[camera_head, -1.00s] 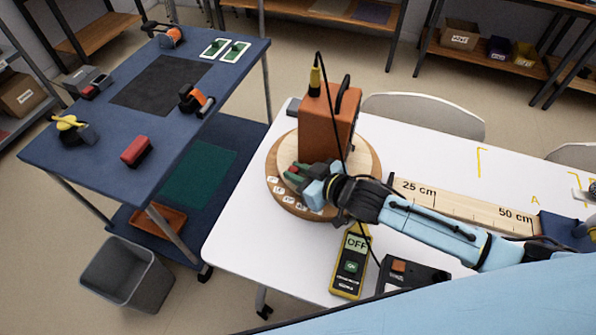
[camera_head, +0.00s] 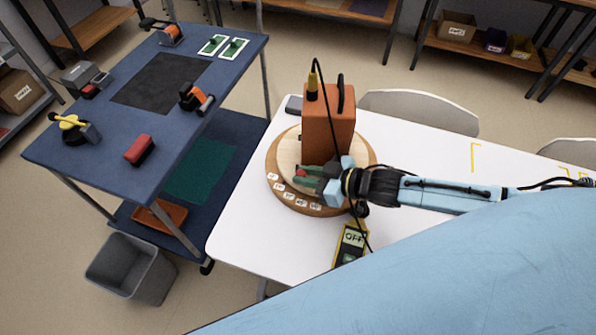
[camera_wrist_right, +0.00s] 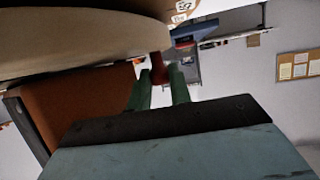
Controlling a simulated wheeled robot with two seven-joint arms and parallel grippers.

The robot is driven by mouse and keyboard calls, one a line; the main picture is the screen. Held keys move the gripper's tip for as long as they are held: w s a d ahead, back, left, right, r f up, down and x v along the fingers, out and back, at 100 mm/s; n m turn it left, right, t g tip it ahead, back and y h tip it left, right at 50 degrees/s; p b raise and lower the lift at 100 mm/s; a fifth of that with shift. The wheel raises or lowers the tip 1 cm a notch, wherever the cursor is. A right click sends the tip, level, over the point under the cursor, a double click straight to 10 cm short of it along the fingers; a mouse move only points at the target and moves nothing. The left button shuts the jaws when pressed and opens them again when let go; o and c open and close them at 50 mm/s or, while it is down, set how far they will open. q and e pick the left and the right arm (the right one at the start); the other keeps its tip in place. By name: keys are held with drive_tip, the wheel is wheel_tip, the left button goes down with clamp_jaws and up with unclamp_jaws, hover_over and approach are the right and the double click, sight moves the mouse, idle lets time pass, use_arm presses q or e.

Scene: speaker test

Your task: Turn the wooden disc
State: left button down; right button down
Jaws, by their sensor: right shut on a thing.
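The round wooden disc (camera_head: 283,160) lies on the white table, with an orange box-shaped speaker (camera_head: 328,130) standing on it. Small white labels run along the disc's near left rim. My right gripper (camera_head: 305,177) is at the disc's near side, in front of the speaker. In the right wrist view its green fingers (camera_wrist_right: 160,88) are shut on a red peg (camera_wrist_right: 158,68) close to the disc's edge (camera_wrist_right: 80,45). How the peg joins the disc is hard to see. My left gripper is not in view.
A yellow meter reading OFF (camera_head: 351,244) lies close in front of the disc, partly covered by my own blue body. A black cable runs from the speaker's top past my gripper. A blue cart (camera_head: 60,160) with tools stands left. The white table (camera_head: 240,225) is clear left of the disc.

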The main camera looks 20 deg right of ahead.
drive_tip(key=shift+s+f, duration=0.1)
drive_tip(key=c, duration=1.6)
unclamp_jaws()
drive_tip(key=shift+o, duration=0.2)
drive_tip(key=p+v, duration=0.2)
drive_tip(key=v, duration=1.1)
drive_tip(key=shift+r, duration=0.25)
drive_tip(key=shift+s+d, duration=0.1)
